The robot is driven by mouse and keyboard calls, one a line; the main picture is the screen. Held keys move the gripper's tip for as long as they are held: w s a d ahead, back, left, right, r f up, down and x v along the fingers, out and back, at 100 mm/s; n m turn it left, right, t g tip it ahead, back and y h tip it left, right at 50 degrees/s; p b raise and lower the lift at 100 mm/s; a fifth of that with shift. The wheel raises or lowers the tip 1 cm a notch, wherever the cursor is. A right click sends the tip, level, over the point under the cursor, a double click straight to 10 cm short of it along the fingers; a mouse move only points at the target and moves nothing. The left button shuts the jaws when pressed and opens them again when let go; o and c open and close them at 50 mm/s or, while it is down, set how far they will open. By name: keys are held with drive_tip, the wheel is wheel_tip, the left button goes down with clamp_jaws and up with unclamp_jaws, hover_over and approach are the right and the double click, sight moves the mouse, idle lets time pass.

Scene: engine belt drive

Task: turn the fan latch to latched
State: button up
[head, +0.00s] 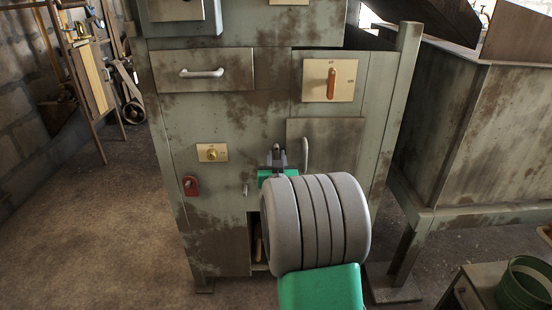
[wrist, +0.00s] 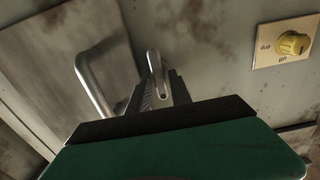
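A slim metal lever with a rounded end (wrist: 154,62), which looks like the fan latch, stands on the panel in the wrist view. The dark fingers of my gripper (wrist: 161,90) lie on either side of it, close to its sides. I cannot tell whether they press on it. In the head view my gripper (head: 278,157) reaches the cabinet front just left of a door handle. My grey wrist and green arm link hide much of the area below, and the lever is hard to make out there. Any latch markings are hidden.
A bar handle (wrist: 95,84) on a door stands close to my fingers; it also shows in the head view (head: 304,154). A yellow knob (wrist: 293,43) is on the other side. A red part (head: 190,186) and an orange-handled switch (head: 331,83) are on the cabinet (head: 218,235).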

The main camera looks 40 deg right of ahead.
clamp_jaws()
drive_tip(key=shift+n, duration=0.3)
drive_tip(key=n, duration=0.1)
drive_tip(key=n+b, duration=0.1)
drive_tip(key=n, duration=0.1)
drive_tip(key=shift+w+a+f, duration=0.1)
drive_tip(key=shift+a+f, duration=0.05)
drive_tip(key=n+b, duration=0.1)
drive_tip(key=n, duration=0.3)
drive_tip(key=n+b, duration=0.1)
drive_tip(key=n, duration=0.4)
drive_tip(key=shift+w+a+f, duration=0.1)
drive_tip(key=shift+w+a, duration=0.05)
drive_tip(key=shift+a, duration=0.05)
drive_tip(key=n, duration=0.5)
drive_tip(key=shift+f, duration=0.15)
drive_tip(key=shift+n, duration=0.4)
